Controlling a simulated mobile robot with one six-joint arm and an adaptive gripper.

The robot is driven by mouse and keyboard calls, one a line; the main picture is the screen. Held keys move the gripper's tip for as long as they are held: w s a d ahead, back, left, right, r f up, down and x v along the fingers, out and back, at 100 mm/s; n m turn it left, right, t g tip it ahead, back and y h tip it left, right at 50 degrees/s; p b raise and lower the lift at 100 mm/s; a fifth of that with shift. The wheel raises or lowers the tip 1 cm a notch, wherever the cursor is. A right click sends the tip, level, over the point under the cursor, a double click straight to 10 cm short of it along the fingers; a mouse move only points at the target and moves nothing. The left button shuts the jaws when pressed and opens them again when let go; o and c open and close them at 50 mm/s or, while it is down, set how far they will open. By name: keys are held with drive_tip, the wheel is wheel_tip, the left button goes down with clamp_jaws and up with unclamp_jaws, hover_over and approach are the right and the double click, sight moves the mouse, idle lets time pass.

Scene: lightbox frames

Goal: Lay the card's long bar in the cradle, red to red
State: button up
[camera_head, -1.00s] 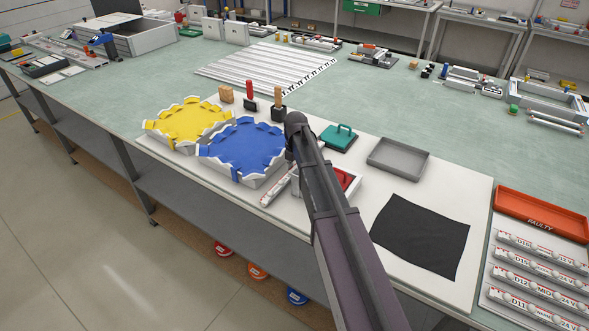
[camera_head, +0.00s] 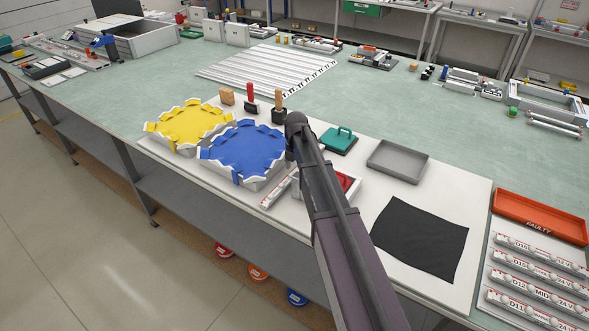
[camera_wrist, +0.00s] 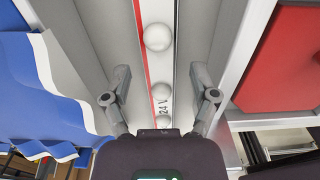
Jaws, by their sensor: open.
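A white bar (camera_wrist: 158,60) with round white domes, a red stripe along its left edge and a "24 V" mark runs lengthwise between my fingers in the wrist view. My gripper (camera_wrist: 160,76) is open, with one finger on each side of this bar. Pale grey surfaces flank the bar; I cannot tell whether they belong to a cradle. In the head view, a white bar end with red marks (camera_head: 274,192) shows beside the blue scalloped fixture (camera_head: 243,147); my arm hides the rest and my gripper. I cannot make out the card.
A red-lined box (camera_wrist: 285,60) stands close on the right, and the blue fixture (camera_wrist: 35,90) close on the left. A yellow fixture (camera_head: 192,122), grey tray (camera_head: 398,174), black cloth (camera_head: 420,238) and orange FAULTY tray (camera_head: 540,231) share the bench. Several labelled bars (camera_head: 535,287) lie at right.

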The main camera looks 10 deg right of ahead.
sight(296, 170)
wheel_tip(296, 170, up, 11)
drive_tip(key=p, duration=1)
idle(0.7)
drive_tip(key=s+a+m, duration=0.1)
drive_tip(key=s+m, duration=2.4)
drive_tip(key=m, duration=0.2)
drive_tip(key=shift+s+a, duration=0.15)
drive_tip(key=shift+a, duration=0.05)
drive_tip(key=shift+c, duration=1.3)
